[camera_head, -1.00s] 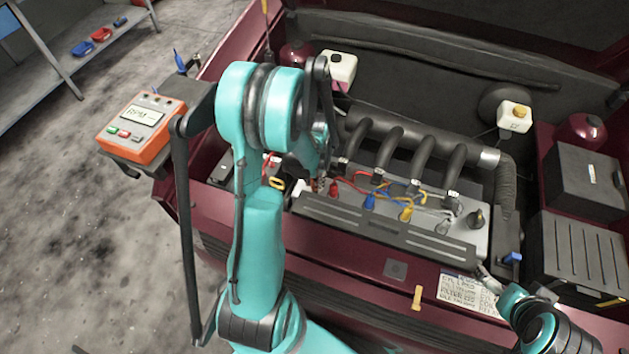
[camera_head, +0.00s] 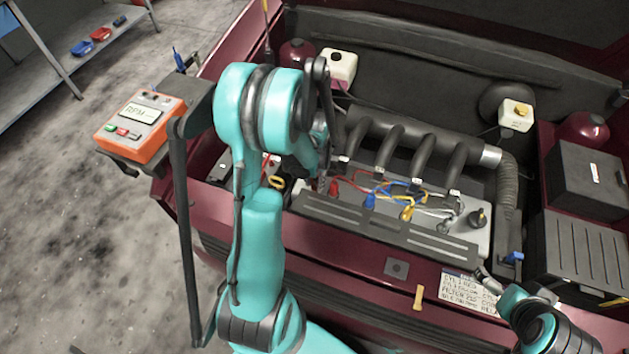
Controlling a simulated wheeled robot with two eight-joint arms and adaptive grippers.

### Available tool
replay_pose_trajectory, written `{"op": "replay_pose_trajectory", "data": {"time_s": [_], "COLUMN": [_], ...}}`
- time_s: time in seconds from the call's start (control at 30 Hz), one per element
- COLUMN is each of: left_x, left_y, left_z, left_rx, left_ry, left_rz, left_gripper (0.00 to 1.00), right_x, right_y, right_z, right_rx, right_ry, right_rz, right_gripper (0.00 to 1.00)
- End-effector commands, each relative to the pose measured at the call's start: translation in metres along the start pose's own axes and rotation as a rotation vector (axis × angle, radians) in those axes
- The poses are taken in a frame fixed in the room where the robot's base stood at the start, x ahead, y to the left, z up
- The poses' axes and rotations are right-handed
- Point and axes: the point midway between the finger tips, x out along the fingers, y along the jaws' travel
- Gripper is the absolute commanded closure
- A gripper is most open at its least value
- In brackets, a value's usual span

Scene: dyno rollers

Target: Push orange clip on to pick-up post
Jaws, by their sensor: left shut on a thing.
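My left gripper (camera_head: 322,183) is at the left end of the engine, close beside a red plug boot (camera_head: 333,186). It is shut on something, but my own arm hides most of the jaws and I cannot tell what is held. A small yellow-orange clip-like piece (camera_head: 419,297) lies on the car's front edge, apart from both grippers. I cannot tell if it is the orange clip. A dark upright post (camera_head: 478,217) at the engine's right end may be the pick-up post. My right gripper (camera_head: 482,275) is low at the right, above a paper label; its jaws are too small to read.
An orange RPM meter (camera_head: 139,127) sits on a bracket at the left. Blue (camera_head: 370,201) and yellow (camera_head: 407,213) boots with loose wires lie along the engine, below the black manifold pipes (camera_head: 420,150). A black box (camera_head: 582,258) stands at the right.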

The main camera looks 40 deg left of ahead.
Motion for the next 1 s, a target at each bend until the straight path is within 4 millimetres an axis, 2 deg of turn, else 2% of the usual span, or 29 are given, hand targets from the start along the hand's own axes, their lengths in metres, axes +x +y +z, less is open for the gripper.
{"op": "replay_pose_trajectory", "data": {"time_s": [0.47,0.5,0.57,0.6,0.87,1.0], "left_x": [0.007,0.007,0.006,0.006,0.006,-0.003], "left_y": [0.0,0.0,0.0,0.0,0.0,0.0], "left_z": [0.0,0.0,0.0,0.0,0.0,0.0], "left_rx": [0.0,0.0,0.0,0.0,0.0,0.0], "left_ry": [0.0,0.0,0.0,0.0,0.0,0.0], "left_rz": [0.0,0.0,0.0,0.0,0.0,0.0], "left_gripper": [1.0,0.7,0.54,0.51,0.51,0.51], "right_x": [0.006,0.006,0.005,0.005,0.005,0.005], "right_y": [0.0,0.0,0.0,0.0,0.0,0.0], "right_z": [0.004,0.004,0.004,0.004,0.004,0.004], "right_rx": [0.0,0.0,0.0,0.0,0.0,0.0], "right_ry": [0.0,0.0,0.0,0.0,0.0,0.0], "right_rz": [0.0,0.0,0.0,0.0,0.0,0.0], "right_gripper": [0.0,0.0,0.0,0.0,0.0,0.0]}}
